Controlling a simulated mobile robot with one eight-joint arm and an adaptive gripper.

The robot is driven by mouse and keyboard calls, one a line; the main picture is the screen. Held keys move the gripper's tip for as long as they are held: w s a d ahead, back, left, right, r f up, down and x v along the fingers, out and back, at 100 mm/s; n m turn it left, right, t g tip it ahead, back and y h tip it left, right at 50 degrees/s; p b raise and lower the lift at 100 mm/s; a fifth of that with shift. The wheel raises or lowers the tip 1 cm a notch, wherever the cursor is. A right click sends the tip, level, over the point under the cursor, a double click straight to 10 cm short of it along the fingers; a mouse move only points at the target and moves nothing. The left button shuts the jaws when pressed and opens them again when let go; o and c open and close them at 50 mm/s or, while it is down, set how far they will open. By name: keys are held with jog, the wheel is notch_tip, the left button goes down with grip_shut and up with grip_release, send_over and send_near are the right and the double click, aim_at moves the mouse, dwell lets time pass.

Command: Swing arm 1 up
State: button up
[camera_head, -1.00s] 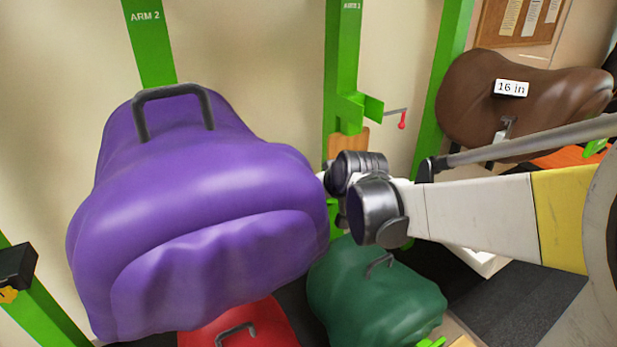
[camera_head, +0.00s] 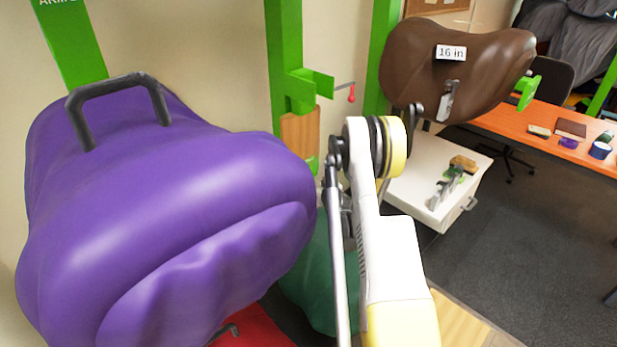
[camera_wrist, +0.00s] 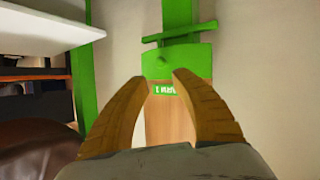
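Arm 1 is a wooden board (camera_head: 300,140) hanging down from a bracket on the middle green post (camera_head: 286,40). Its green end piece (camera_head: 312,163) is at the bottom. In the wrist view, which looks upside down, the end piece (camera_wrist: 178,58) carries a label that seems to read ARM 1 inverted, and the wood (camera_wrist: 172,122) shows below it. My gripper (camera_wrist: 160,80) is open, its two tan fingers apart on either side of the label and board in the picture. Nothing is held; contact cannot be told. My arm hides the gripper in the head view.
A big purple saddle (camera_head: 170,200) fills the left. A brown saddle (camera_head: 460,65) tagged 16 in hangs right of the post, above a white cabinet (camera_head: 425,175). A green saddle (camera_head: 310,285) is low behind my arm. A red-knobbed crank (camera_head: 351,95) sticks out beside the bracket.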

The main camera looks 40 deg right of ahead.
aim_at(313, 176)
jog(key=b+x, duration=0.3)
jog(key=x, duration=0.6)
jog(key=shift+w+d+f, duration=0.1)
jog(key=shift+w+f, duration=0.15)
jog(key=shift+w+d+b, duration=0.15)
jog(key=shift+w+b, duration=0.2)
jog(key=shift+w, duration=0.1)
grip_shut()
